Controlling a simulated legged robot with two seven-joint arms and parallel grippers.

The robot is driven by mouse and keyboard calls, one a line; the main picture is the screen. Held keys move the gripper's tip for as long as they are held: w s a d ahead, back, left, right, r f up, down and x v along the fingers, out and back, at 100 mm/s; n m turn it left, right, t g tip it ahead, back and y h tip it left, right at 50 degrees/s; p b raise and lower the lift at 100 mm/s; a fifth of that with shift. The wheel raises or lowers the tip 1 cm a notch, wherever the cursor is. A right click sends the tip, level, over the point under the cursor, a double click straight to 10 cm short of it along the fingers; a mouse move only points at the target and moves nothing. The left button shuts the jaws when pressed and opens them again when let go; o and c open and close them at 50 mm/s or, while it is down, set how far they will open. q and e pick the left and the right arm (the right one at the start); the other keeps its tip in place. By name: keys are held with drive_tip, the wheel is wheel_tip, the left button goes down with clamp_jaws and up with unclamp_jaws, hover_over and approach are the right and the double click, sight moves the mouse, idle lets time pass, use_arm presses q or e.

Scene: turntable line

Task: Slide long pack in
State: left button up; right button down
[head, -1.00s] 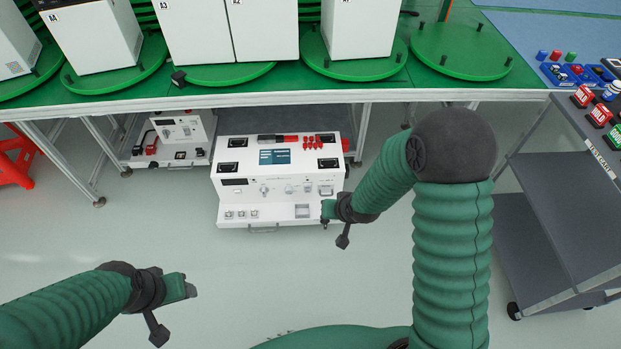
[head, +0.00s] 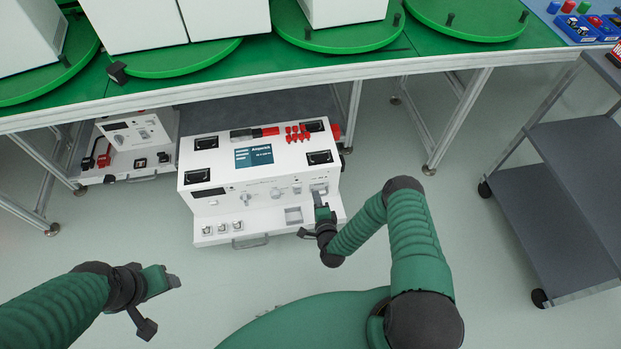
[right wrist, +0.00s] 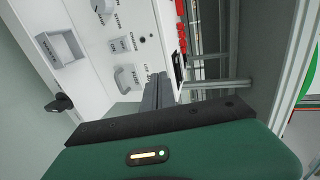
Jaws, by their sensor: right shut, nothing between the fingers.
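The long white pack (head: 262,172) has a dark screen, red parts and corner sockets on top, and knobs and labels on its front. It sits partly out from under the green-topped table, with a low front ledge and a handle (head: 250,243). My right gripper (head: 318,194) is shut and empty at the right end of the pack's front. In the right wrist view its fingers (right wrist: 158,92) lie close to the front panel (right wrist: 112,50), beside a grey handle-like part (right wrist: 128,78); I cannot tell if they touch. My left gripper (head: 174,281) is away at lower left; its jaw state is unclear.
A smaller white unit (head: 143,130) stands to the left under the table. White table legs (head: 460,122) stand on both sides. Green turntables (head: 335,32) carry white cabinets above. A grey cart (head: 545,205) is at the right. The floor before the pack is clear.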

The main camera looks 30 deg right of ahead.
sight(310, 172)
drive_tip(key=b+x, duration=0.1)
drive_tip(key=x, duration=0.2)
drive_tip(key=b+x, duration=0.1)
drive_tip(key=x, duration=0.2)
drive_tip(key=b+x, duration=0.1)
drive_tip(key=x, duration=0.2)
drive_tip(key=shift+w+d+r, duration=0.15)
drive_tip(key=shift+w+r, duration=0.1)
drive_tip(key=shift+w, duration=0.05)
drive_tip(key=shift+w+r, duration=0.1)
drive_tip(key=shift+w, duration=0.15)
drive_tip(key=shift+w, duration=0.1)
